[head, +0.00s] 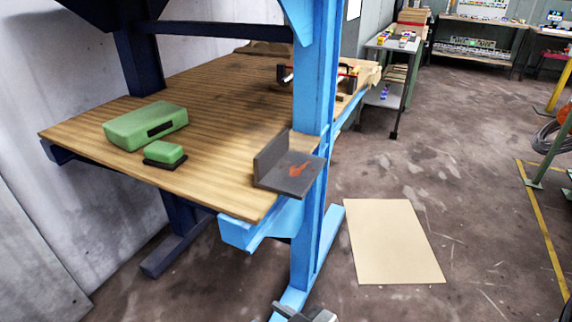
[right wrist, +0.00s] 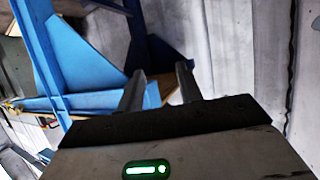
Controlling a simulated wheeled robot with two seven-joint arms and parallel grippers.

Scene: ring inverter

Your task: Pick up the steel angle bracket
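The steel angle bracket (head: 286,172) is a dark grey L-shaped piece with an orange-red mark on its flat leg. In the head view it lies on the near right corner of the wooden workbench (head: 218,180), by the light blue post, with its other leg standing up. My right gripper (right wrist: 160,88) shows in the right wrist view with its two fingers apart and nothing between them. The bracket cannot be made out in that view. A small grey part of my arm shows at the head view's bottom edge. My left gripper is not in view.
A green case (head: 146,125) and a smaller green box (head: 164,152) are on the bench, left of the bracket. The light blue post (head: 312,95) rises beside the bracket. A beige sheet (head: 394,241) lies on the floor at right, with open floor around it.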

